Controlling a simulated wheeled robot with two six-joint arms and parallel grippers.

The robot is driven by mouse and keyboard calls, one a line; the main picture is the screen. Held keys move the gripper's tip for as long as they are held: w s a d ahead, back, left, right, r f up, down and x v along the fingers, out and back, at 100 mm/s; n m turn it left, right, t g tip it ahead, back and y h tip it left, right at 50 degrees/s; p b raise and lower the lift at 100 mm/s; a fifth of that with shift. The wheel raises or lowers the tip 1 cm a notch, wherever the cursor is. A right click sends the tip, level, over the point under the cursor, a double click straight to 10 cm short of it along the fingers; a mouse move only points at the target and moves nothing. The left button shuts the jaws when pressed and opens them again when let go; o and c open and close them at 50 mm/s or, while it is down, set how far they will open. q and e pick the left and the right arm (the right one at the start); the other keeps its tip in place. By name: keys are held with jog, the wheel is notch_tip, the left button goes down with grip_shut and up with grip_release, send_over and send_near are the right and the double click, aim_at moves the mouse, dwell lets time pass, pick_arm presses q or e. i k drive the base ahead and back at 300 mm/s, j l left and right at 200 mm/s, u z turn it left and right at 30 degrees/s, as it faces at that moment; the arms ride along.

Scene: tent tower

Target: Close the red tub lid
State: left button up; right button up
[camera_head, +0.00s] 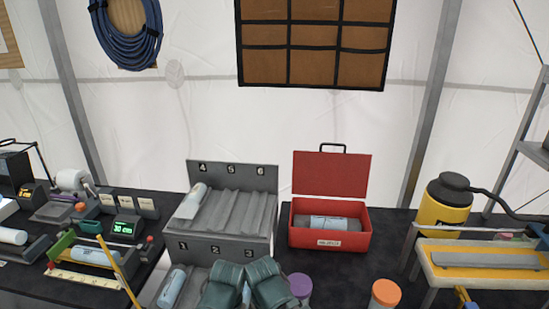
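The red tub (330,239) stands on the dark table right of centre. Its lid (331,174) is open, standing up along the back edge with a dark handle on top. A pale labelled cylinder (328,223) lies inside, and a white label is on the tub's front. No fingertips can be made out.
A grey numbered rack (238,246) with pale cylinders stands just left of the tub. An orange-capped jar (385,292) and a purple-capped jar (300,285) stand in front. A yellow container (443,205) with a hose is at the right. Dark table between tub and jars is clear.

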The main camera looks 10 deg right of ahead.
aim_at(320, 173)
jog(key=k+l, duration=0.1)
jog(key=l, duration=1.1)
jog(key=k+l+u, duration=0.1)
jog(key=l, duration=0.45)
